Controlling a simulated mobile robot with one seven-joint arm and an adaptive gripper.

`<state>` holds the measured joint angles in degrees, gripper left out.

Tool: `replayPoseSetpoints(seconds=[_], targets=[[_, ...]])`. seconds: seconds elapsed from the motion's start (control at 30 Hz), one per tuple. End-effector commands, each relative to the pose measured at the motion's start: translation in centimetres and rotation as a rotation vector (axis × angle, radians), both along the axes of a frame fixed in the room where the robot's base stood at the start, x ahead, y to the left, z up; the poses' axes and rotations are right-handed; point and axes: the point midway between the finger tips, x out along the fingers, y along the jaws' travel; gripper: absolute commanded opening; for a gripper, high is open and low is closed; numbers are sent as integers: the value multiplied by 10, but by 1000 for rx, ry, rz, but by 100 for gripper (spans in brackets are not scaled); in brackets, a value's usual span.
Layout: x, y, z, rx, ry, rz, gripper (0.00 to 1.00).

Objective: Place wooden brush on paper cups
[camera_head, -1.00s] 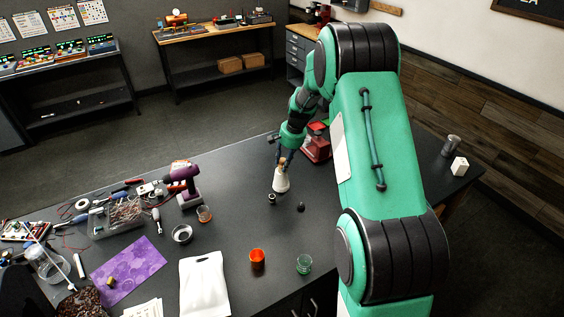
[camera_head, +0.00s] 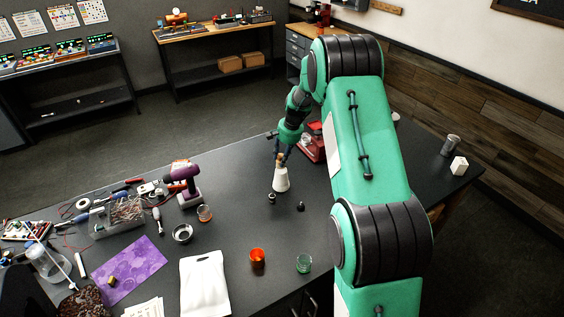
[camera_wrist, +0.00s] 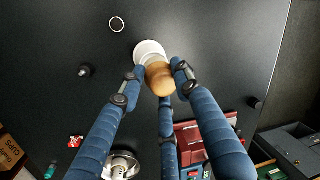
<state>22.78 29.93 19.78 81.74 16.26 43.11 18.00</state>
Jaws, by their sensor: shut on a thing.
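The white paper cups (camera_head: 281,182) stand as an upside-down stack on the dark table, and their white rim shows in the wrist view (camera_wrist: 148,47). The wooden brush (camera_head: 280,159) is upright directly above the top of the cups; its rounded wooden end (camera_wrist: 160,78) faces the wrist camera. My gripper (camera_head: 281,156) is shut on the brush, with its blue fingers around the wooden end in the wrist view (camera_wrist: 160,76). The brush's lower end is hidden, so I cannot tell whether it touches the cups.
Small dark pieces (camera_head: 300,206) lie near the cups. A red device (camera_head: 312,148) stands behind my gripper.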

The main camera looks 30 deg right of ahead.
Motion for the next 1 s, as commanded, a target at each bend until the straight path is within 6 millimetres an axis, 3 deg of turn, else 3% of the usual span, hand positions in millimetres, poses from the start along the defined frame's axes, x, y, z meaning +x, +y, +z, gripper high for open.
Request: replayPoseSetpoints(seconds=[0.2, 0.67, 0.7, 0.8, 1.0], targets=[[0, 0, -21, 1, 1, 0, 6], [0, 0, -27, 1, 1, 0, 6], [0, 0, -27, 1, 1, 0, 34], [0, 0, -27, 1, 1, 0, 51], [0, 0, -26, 1, 1, 0, 51]])
